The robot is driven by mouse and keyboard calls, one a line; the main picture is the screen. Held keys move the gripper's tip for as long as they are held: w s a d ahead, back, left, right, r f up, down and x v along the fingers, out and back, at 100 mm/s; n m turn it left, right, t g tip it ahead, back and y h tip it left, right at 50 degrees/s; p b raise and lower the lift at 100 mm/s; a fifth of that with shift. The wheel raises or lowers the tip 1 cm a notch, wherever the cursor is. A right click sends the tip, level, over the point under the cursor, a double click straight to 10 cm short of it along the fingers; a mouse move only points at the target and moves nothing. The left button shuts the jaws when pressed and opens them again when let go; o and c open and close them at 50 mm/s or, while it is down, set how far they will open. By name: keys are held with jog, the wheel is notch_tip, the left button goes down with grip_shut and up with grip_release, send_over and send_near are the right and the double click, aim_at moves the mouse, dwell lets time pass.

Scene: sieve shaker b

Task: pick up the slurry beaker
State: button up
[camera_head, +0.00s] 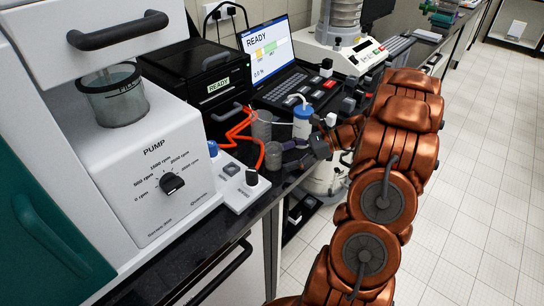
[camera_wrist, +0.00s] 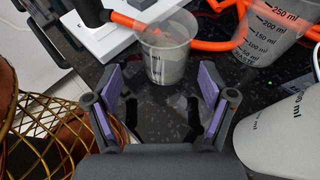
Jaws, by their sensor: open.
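In the wrist view a small translucent grey beaker (camera_wrist: 168,55) stands upright just beyond my fingertips, roughly between them. A larger graduated beaker (camera_wrist: 268,35) marked up to 250 ml stands behind it to the right. I read no slurry label on either. In the head view the small beaker (camera_head: 273,157) and the larger one (camera_head: 262,124) stand on the dark bench beside the orange tubing. My gripper (camera_wrist: 160,85) is open, with purple pads apart and nothing between them. In the head view my gripper (camera_head: 305,156) is low at the bench edge, partly hidden by my wrist.
A white bottle with a blue top (camera_head: 303,122) stands close behind; a white graduated vessel (camera_wrist: 282,130) is near my right finger. Orange tubing (camera_wrist: 215,42) loops around the beakers. A white knob panel (camera_head: 240,183) and the pump (camera_head: 165,185) are left.

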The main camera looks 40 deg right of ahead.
aim_at(274, 159)
jog(key=shift+w+p+x, duration=0.25)
jog(key=shift+p+x, duration=0.6)
jog(key=shift+x, duration=1.55)
jog(key=shift+d, duration=0.25)
jog(key=c, duration=1.3)
jog(key=shift+o, duration=0.2)
jog(key=shift+r, duration=0.1)
